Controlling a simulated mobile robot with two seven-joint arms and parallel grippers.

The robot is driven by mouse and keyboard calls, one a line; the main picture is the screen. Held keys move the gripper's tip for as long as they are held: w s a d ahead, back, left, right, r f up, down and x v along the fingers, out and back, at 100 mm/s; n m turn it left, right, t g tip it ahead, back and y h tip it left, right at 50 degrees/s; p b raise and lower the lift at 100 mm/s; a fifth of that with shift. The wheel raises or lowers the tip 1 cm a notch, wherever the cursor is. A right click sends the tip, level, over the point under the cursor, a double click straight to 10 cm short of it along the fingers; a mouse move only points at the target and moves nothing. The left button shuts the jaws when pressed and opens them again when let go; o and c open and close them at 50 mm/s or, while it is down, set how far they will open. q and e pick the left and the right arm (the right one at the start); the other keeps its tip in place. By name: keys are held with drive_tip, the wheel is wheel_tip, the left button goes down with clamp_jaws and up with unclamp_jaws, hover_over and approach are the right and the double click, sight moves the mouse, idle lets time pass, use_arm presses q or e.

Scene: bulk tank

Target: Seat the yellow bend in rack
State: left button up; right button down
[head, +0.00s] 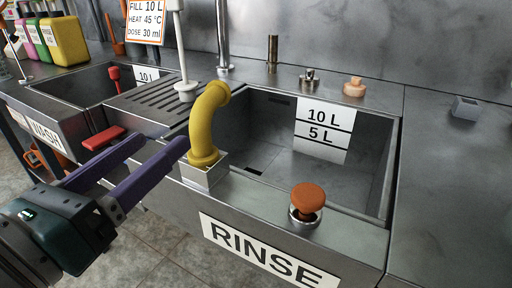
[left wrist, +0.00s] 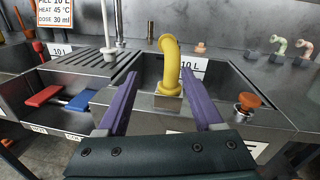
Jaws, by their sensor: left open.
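The yellow bend (head: 203,125) stands upright in a square metal holder (head: 204,175) on the front rim of the rinse sink. Its curved top leans back toward the basin. In the left wrist view the bend (left wrist: 170,65) shows beyond and between my purple fingers, above the holder (left wrist: 168,102). My left gripper (head: 162,142) is open and empty, just left of the bend, with one fingertip close to it in the picture. I cannot tell whether it touches. It also shows in the left wrist view (left wrist: 160,82). My right gripper is not in view.
An orange-topped knob (head: 308,197) stands on the rinse sink's front rim, right of the holder. A white plunger-like rod (head: 185,80) stands on the ribbed drainboard (head: 150,98). A small grey block (head: 465,108) sits on the clear right counter. The rinse basin (head: 285,155) looks empty.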

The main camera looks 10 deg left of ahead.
sight(195, 147)
use_arm(q)
drive_tip(key=d+f+m, duration=0.1)
drive_tip(key=f+m+h, duration=0.1)
drive_tip(key=shift+w+d+f+b, duration=0.15)
drive_tip(key=shift+d+f+b, duration=0.2)
drive_tip(key=shift+f+b, duration=0.05)
drive_tip(key=p+x, duration=0.1)
drive_tip(key=x, duration=0.2)
drive_tip(key=shift+r, duration=0.1)
drive_tip(key=x, duration=0.6)
drive_tip(key=shift+w+d, duration=0.15)
drive_tip(key=shift+w, duration=0.1)
drive_tip(key=shift+c, duration=0.3)
clamp_jaws()
